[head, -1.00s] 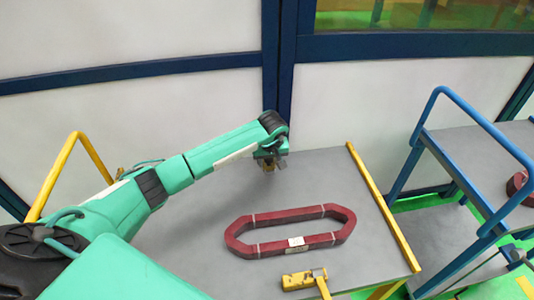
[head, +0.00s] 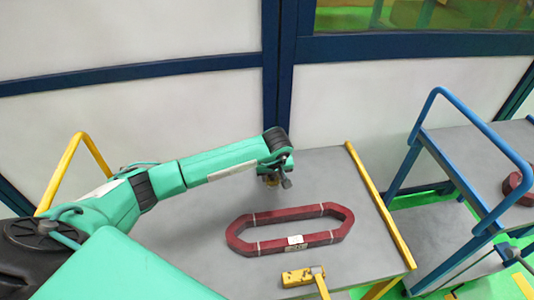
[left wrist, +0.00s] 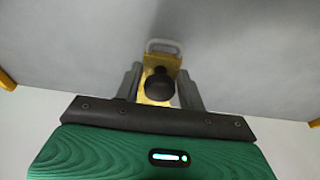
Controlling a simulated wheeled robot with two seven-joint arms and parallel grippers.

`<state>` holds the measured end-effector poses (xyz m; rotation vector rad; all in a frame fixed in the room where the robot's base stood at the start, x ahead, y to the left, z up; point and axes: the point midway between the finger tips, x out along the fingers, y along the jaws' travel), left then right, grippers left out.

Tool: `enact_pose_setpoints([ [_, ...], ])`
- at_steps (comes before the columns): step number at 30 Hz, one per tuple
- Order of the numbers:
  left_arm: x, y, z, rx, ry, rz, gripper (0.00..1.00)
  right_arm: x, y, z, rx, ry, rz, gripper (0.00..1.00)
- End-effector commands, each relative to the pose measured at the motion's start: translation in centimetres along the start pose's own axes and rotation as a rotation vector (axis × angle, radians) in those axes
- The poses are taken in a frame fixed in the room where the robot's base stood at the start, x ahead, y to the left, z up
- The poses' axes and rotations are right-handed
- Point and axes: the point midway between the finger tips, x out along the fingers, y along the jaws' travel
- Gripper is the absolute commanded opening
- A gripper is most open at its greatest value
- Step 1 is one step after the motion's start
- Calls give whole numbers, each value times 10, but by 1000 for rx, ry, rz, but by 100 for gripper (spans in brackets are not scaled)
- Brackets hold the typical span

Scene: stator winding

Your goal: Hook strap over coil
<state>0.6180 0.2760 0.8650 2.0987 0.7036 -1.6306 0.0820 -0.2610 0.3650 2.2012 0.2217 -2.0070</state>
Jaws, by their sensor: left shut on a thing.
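The coil (head: 282,215) is a dark red, elongated ring with angled ends and thin pale bands. It lies flat on the grey table, with a white label on its near side. My left gripper (head: 277,180) is beyond the coil's far side, apart from it in the head view. In the left wrist view my left gripper (left wrist: 160,84) is shut on a yellow piece (left wrist: 157,92) with a dark round knob and a pale loop at its far end. My right gripper is not in view.
The grey table (head: 200,245) has a yellow rail (head: 381,205) along its right side. A blue-railed cart (head: 440,240) stands to the right, with another dark red piece (head: 518,183) on it. The table left of the coil is clear.

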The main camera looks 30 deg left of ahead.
Motion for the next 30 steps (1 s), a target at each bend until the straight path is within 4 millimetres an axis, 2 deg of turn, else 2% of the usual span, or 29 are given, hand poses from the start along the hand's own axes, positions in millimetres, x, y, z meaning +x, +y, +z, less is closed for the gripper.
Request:
enact_pose_setpoints([
  [30, -18, 0, 70, 2, -2, 0, 17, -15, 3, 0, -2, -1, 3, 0],
])
